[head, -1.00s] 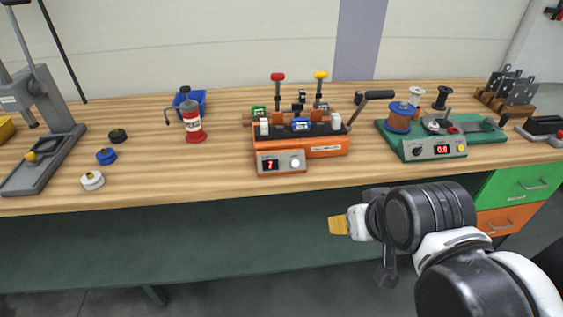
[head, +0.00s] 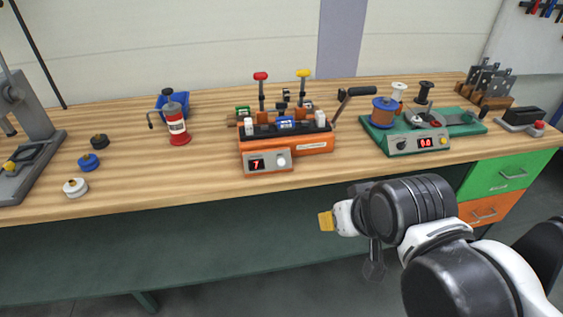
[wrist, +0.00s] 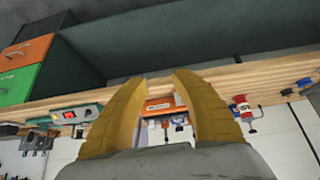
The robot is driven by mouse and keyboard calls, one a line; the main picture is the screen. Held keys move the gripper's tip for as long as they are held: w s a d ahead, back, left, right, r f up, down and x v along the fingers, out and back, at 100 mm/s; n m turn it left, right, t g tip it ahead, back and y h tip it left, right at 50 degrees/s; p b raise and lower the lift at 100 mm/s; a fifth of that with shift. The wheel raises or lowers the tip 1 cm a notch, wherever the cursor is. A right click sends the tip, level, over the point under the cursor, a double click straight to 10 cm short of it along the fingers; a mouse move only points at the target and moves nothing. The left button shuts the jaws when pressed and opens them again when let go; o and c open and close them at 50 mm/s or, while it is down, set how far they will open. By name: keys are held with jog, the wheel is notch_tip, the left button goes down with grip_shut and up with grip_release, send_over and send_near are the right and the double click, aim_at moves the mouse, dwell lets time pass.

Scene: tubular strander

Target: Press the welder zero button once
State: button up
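The orange welder (head: 313,146) stands on the bench in the middle of the head view. Its front panel has a red display reading 7 (head: 257,164) and a round white button (head: 281,162), which I take as the zero button. No label is readable. A black-handled lever (head: 354,92) rises at its right.
A green device (head: 402,141) with a red display and yellow button stands right of the welder. Several round caps lie farther left. The bench strip (head: 215,186) before the welder is clear.

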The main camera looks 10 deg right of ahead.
grip_shut()
dwell(1.0)
